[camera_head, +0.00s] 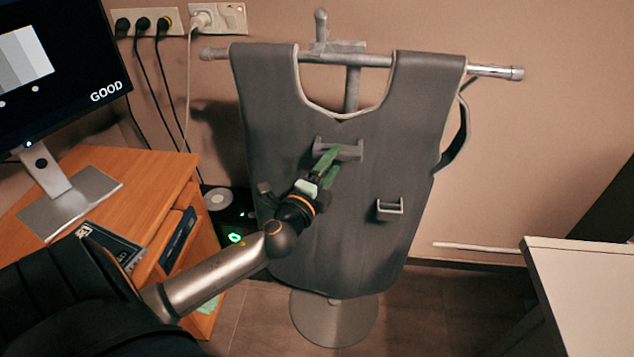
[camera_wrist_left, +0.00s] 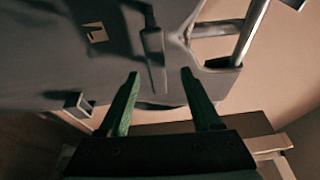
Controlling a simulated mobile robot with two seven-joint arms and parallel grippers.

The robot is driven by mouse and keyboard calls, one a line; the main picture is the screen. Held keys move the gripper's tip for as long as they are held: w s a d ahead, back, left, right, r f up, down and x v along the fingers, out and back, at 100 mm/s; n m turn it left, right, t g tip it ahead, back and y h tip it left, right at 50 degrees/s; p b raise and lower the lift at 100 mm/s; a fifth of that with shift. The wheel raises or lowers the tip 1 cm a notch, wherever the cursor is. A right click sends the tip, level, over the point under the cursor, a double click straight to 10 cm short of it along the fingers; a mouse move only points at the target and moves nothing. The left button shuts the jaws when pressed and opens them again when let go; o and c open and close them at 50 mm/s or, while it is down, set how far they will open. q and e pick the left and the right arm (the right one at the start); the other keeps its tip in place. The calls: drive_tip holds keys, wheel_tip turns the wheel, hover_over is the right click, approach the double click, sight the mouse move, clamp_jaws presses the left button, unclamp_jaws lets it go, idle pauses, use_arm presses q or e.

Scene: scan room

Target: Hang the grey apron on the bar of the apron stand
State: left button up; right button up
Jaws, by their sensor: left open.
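The grey apron (camera_head: 390,130) hangs on the bar (camera_head: 495,72) of the apron stand, with both shoulder parts over it and the neck opening between them. Bar ends show on both sides. The stand's post (camera_head: 352,90) shows in the neck opening, and its round base (camera_head: 335,320) is below. My left gripper (camera_head: 328,160) is in front of the apron's chest, close to the upper grey handle (camera_head: 350,152). In the left wrist view its green fingers (camera_wrist_left: 163,95) are apart with nothing between them. The apron (camera_wrist_left: 50,50) fills the upper left there. My right gripper is out of view.
A wooden desk (camera_head: 150,180) with a monitor (camera_head: 50,65) stands at left. Cables run from wall sockets (camera_head: 150,22) behind it. A white table (camera_head: 590,290) is at lower right. A second handle (camera_head: 390,207) sits lower on the apron. Floor right of the stand is clear.

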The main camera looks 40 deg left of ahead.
use_arm(q)
drive_tip(key=s+d, duration=0.1)
drive_tip(key=s, duration=0.6)
drive_tip(key=shift+s+d+b, duration=0.25)
drive_tip(key=shift+s+b, duration=0.05)
drive_tip(key=shift+b, duration=0.15)
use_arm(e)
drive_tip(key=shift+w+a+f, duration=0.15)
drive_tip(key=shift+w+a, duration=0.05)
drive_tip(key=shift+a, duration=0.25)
use_arm(q)
drive_tip(key=s+d+f+n+g+h+p, duration=0.6)
drive_tip(key=s+d+f+n+g+p, duration=0.2)
drive_tip(key=s+d+f+n, duration=0.6)
wheel_tip(320, 180, down, 4)
drive_tip(key=shift+s+d+r+g+p, duration=0.1)
drive_tip(key=shift+s+d+g+p, duration=0.4)
drive_tip(key=shift+d+p, duration=0.6)
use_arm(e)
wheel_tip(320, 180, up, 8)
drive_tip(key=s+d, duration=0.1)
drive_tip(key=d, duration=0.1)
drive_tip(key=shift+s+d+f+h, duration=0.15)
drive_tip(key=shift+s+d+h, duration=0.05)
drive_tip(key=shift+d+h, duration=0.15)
use_arm(q)
drive_tip(key=shift+s+d, duration=0.1)
drive_tip(key=shift+d, duration=0.05)
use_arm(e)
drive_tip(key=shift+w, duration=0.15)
